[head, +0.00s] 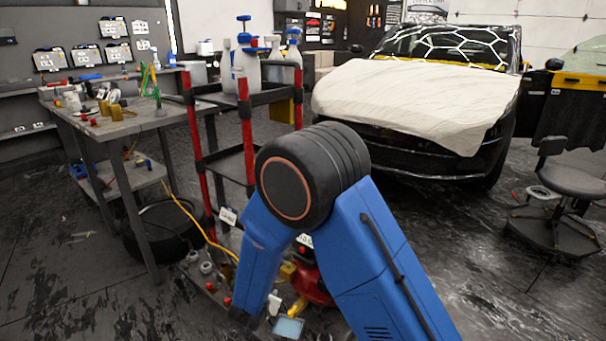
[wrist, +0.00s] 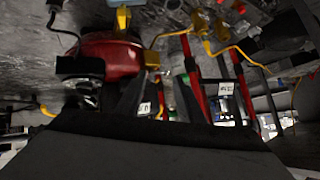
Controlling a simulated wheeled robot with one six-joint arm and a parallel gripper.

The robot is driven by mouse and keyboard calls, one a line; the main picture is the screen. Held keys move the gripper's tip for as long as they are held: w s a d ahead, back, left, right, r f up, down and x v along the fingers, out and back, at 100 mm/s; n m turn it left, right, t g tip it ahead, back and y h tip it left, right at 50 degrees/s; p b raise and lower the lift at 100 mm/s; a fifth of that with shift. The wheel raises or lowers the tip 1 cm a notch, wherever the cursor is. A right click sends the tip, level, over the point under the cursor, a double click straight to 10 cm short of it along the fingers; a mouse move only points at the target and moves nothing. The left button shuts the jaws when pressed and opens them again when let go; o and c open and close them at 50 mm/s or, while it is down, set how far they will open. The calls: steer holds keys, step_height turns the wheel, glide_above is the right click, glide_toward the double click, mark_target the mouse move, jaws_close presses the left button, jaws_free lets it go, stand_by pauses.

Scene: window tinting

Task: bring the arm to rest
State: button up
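My blue arm (head: 365,265) is folded in front of me in the head view, with its large black joint (head: 312,175) uppermost. One link runs down to the lower left and the other to the lower right. My gripper (wrist: 160,98) shows in the wrist view as two dark fingers standing apart, with background visible between them. I see nothing held in it. In the head view the gripper cannot be made out clearly.
A red-and-black cart (head: 245,150) with spray bottles stands just behind the arm. A workbench (head: 118,125) is at left, a car with a cream cover (head: 415,100) behind, and a stool (head: 572,182) at right. A red machine (wrist: 108,55) is near the gripper. Floor at right centre is clear.

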steer(key=d+r+n+g+y, duration=0.15)
steer(key=d+r, duration=0.35)
steer(key=r, duration=0.5)
steer(key=d+r+n+y, duration=0.1)
steer(key=d+r+y, duration=0.3)
steer(key=r, duration=0.7)
steer(key=s+d+r+n+g, duration=0.2)
steer(key=s+d+r, duration=0.65)
steer(key=d, duration=0.35)
steer(key=s+d+r+g+h, duration=0.1)
steer(key=s+d+h, duration=0.1)
steer(key=s+d, duration=0.8)
steer(key=s+d+r+g+h, duration=0.1)
steer(key=s+d+r+h, duration=0.1)
steer(key=s+d, duration=0.8)
steer(key=s, duration=0.4)
steer(key=shift+s+d+h, duration=0.25)
steer(key=shift+s+h, duration=0.1)
steer(key=shift+s, duration=0.05)
